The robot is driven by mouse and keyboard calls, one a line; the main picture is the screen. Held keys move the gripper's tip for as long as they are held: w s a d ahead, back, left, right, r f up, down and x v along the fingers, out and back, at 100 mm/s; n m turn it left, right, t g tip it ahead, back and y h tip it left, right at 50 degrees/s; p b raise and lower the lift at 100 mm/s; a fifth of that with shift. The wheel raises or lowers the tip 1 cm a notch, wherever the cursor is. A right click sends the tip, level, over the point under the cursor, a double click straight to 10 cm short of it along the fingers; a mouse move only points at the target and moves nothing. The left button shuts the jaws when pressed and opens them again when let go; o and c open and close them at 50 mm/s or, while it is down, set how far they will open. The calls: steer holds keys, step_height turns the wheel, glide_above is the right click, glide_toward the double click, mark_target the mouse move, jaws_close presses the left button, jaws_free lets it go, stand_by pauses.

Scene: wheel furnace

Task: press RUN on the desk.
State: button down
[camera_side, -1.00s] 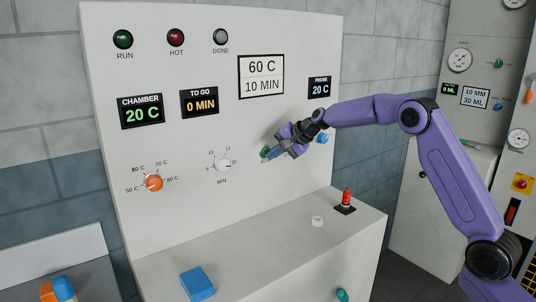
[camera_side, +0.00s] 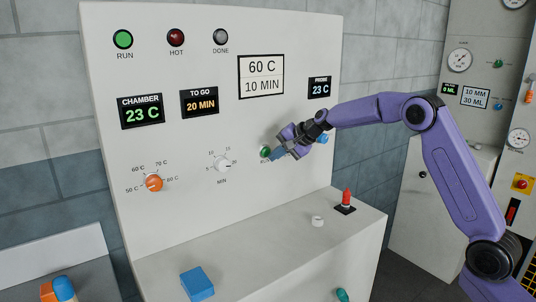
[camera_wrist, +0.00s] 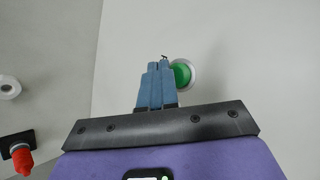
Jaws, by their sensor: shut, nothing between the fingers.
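The green RUN button (camera_side: 265,152) sits on the upright white desk panel, with its label partly hidden by my gripper. My gripper (camera_side: 277,154) is shut and empty, with its fingertips just right of the button in the side view. In the wrist view the button (camera_wrist: 182,74) shows beside the blue fingertips (camera_wrist: 160,66), partly covered by them. I cannot tell whether they touch it. The RUN lamp (camera_side: 123,39) is bright green. The displays read chamber 23 C (camera_side: 141,112), to go 20 MIN (camera_side: 199,103) and probe 23 C (camera_side: 319,88).
An orange temperature knob (camera_side: 154,183) and a white minutes knob (camera_side: 222,163) are left of my gripper. A blue knob (camera_side: 323,139) is close on its right. The ledge below holds a blue block (camera_side: 197,284), a white ring (camera_side: 318,221) and a red-topped piece (camera_side: 346,198).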

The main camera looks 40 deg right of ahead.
steer(key=shift+s, duration=0.1)
steer(key=s, duration=0.6)
stand_by(0.6)
stand_by(0.5)
steer(key=s+a+f+n+g, duration=0.1)
steer(key=s+a+n+g, duration=0.1)
steer(key=s+a+n, duration=0.45)
steer(key=s+a+f+n+g+y, duration=0.15)
steer(key=s+a, duration=0.25)
steer(key=s, duration=0.5)
steer(key=s+a+n+g, duration=0.3)
steer(key=s+a, duration=0.2)
steer(key=s, duration=0.3)
steer(key=s+d+f+n+h, duration=0.1)
steer(key=s+d+n, duration=0.2)
steer(key=s, duration=0.5)
steer(key=s+d+f+n+g+h, duration=0.1)
steer(key=s+d+f+n+h, duration=0.1)
steer(key=s+n, duration=0.3)
steer(key=s+d+f+n+g+h, duration=0.1)
steer(key=s+d+n, duration=0.3)
steer(key=s, duration=0.7)
steer(key=shift+f+n+h, duration=0.2)
steer(key=shift+n+h, duration=0.1)
steer(key=shift+h, duration=0.15)
